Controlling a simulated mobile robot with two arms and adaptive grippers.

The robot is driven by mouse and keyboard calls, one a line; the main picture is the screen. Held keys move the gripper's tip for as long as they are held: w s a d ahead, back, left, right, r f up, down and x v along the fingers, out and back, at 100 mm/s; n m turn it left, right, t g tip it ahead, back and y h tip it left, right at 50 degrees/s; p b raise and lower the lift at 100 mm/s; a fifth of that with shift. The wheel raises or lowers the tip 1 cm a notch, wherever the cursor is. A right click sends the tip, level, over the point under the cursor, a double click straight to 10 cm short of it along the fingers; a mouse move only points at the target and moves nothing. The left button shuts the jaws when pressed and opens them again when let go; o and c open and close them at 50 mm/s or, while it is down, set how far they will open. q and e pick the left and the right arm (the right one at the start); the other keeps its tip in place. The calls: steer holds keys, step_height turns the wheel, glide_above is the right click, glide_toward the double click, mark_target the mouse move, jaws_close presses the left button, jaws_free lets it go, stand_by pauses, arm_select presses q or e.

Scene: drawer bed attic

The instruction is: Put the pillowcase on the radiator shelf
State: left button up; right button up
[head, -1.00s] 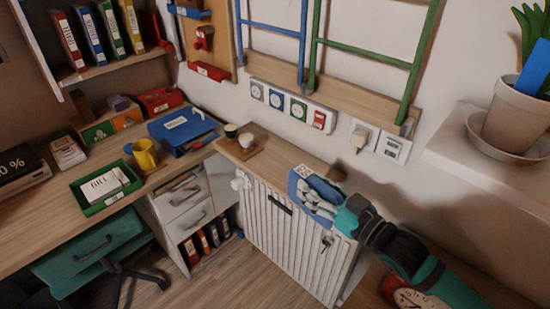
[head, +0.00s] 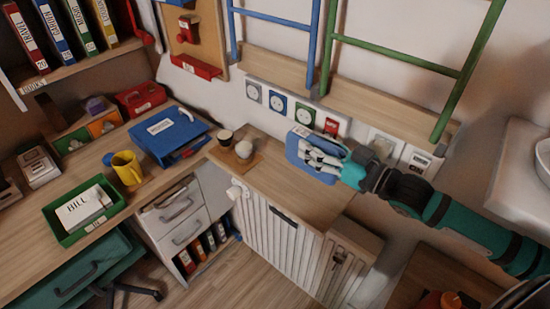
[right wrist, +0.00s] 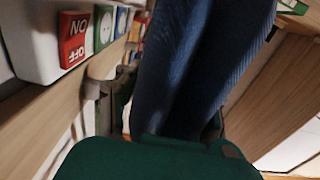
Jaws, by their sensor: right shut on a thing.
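The blue pillowcase (head: 297,152), a flat folded piece with a white label, is in my right gripper (head: 318,158). In the right wrist view its ribbed blue cloth (right wrist: 185,70) is pinched between the fingers and fills the middle. The gripper holds it at the back right part of the wooden radiator shelf (head: 285,190), close to the wall. Whether its lower edge touches the shelf I cannot tell. My left gripper is not in view.
Two small cups (head: 244,149) stand on a wooden board on the shelf's left part. A row of sockets and a red switch (head: 331,127) runs along the wall behind. The shelf's front middle is clear. A blue binder (head: 170,133) lies on the desk at left.

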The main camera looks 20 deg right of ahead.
step_height(320, 180, down, 6)
steer(key=shift+s+r, duration=0.1)
steer(key=shift+s, duration=0.05)
step_height(320, 180, down, 4)
steer(key=shift+r+b, duration=0.1)
steer(key=shift+b, duration=0.25)
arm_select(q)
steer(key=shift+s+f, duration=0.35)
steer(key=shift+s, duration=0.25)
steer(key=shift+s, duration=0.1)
arm_select(e)
steer(key=o, duration=0.9)
steer(key=shift+c, duration=0.2)
steer(key=o, duration=0.3)
steer(key=shift+f, duration=0.2)
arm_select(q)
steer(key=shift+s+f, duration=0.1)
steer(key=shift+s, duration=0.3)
arm_select(e)
steer(key=shift+o, duration=0.2)
steer(key=shift+r, duration=0.1)
